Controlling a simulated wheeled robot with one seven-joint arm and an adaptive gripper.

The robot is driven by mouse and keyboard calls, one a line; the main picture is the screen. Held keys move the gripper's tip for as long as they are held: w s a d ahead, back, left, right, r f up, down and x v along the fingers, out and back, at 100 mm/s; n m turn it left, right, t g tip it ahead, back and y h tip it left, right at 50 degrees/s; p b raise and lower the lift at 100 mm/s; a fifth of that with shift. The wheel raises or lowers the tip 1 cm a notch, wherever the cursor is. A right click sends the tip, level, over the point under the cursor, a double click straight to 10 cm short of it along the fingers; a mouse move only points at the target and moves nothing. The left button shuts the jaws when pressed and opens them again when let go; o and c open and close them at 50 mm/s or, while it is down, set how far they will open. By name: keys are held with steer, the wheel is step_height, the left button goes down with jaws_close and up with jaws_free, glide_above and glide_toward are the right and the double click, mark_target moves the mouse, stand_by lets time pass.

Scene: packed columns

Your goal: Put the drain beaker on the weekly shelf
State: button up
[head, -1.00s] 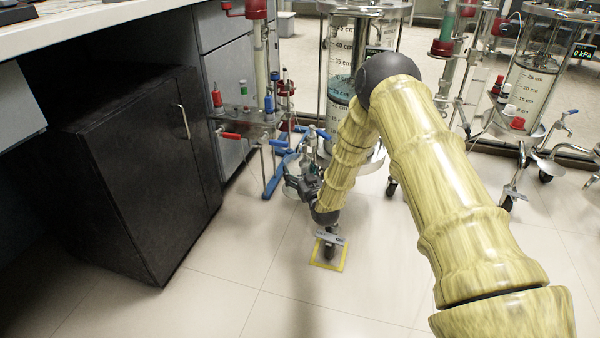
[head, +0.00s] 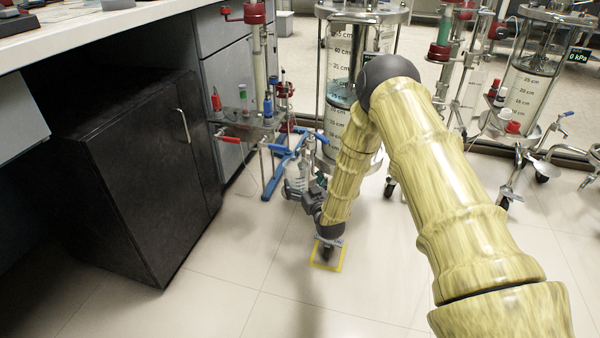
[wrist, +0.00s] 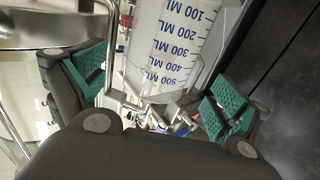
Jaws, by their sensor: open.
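The beaker (wrist: 172,45), clear with blue ML marks, fills the upper middle of the wrist view, its marks upside down there. My gripper (wrist: 157,85) is open, with one green-padded finger on each side of the beaker's near end. I see no clear contact between pads and beaker. In the head view my gripper (head: 302,188) is low beside the clear column, and a small clear vessel (head: 295,187) shows at it. A small shelf (head: 250,130) with coloured-capped bottles stands to the upper left; I cannot tell whether it is the weekly shelf.
A black cabinet (head: 130,180) stands at the left under the bench. A large graduated column (head: 345,100) stands behind my forearm, with blue stand legs (head: 285,165) beside it. A yellow square outline (head: 341,267) marks the floor. The front floor is clear.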

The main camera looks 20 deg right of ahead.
steer(key=s+a+f+g+p, duration=0.1)
steer(key=s+a+f+g, duration=0.4)
steer(key=s, duration=1)
steer(key=s+f+g+p, duration=0.2)
steer(key=s+f+g, duration=0.2)
steer(key=s+f, duration=0.85)
steer(key=s+m+g+h, duration=0.1)
steer(key=s+g, duration=0.8)
steer(key=s, duration=2.2)
steer(key=shift+a+r, duration=0.4)
steer(key=shift+s+r, duration=0.1)
